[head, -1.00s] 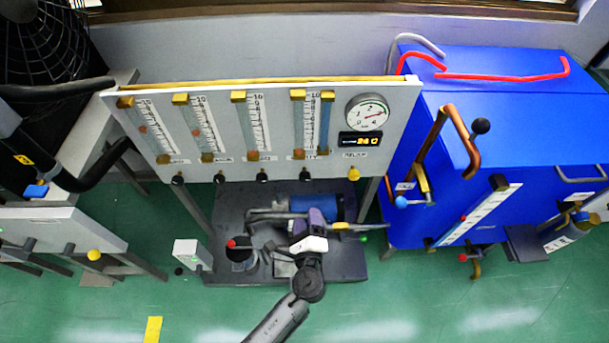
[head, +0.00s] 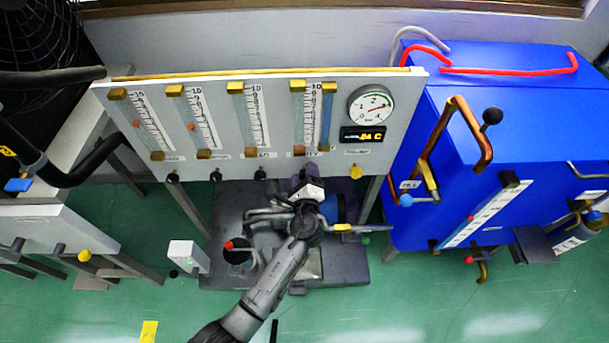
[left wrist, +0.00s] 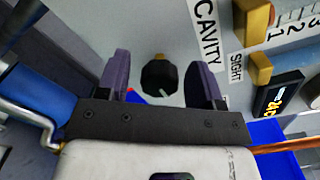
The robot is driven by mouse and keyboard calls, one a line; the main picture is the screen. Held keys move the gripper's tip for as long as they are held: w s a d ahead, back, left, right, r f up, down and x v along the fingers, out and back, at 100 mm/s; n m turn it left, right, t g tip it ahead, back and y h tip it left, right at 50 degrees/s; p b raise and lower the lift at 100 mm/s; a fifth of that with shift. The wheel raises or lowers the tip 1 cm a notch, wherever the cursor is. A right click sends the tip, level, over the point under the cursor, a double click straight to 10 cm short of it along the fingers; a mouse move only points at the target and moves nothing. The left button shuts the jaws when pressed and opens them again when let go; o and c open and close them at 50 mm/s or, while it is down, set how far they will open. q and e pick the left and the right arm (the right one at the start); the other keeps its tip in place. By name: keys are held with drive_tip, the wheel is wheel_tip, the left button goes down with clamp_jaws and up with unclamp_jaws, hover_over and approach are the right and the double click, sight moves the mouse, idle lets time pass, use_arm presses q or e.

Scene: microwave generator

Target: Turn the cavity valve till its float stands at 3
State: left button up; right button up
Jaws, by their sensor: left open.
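The cavity valve is a black knob (left wrist: 160,78) with a pale pointer line, beside the CAVITY label (left wrist: 205,30) in the left wrist view. My left gripper (left wrist: 162,80) is open, with one purple finger on each side of the knob. Gaps show between knob and fingers. In the head view my left gripper (head: 307,178) is at the panel's lower edge and hides this knob. The fourth tube (head: 298,115) stands above it. My right gripper is not in view.
Several similar black knobs, such as one at the left (head: 172,178), line the panel's (head: 225,165) lower edge, with a yellow knob (head: 355,171) to the right. A pump bench (head: 220,205) lies below. A blue cabinet (head: 530,130) with pipes stands at the right.

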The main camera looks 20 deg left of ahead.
use_arm(q)
drive_tip(key=shift+w+a, duration=0.1)
drive_tip(key=shift+w, duration=0.1)
drive_tip(key=c, duration=0.9)
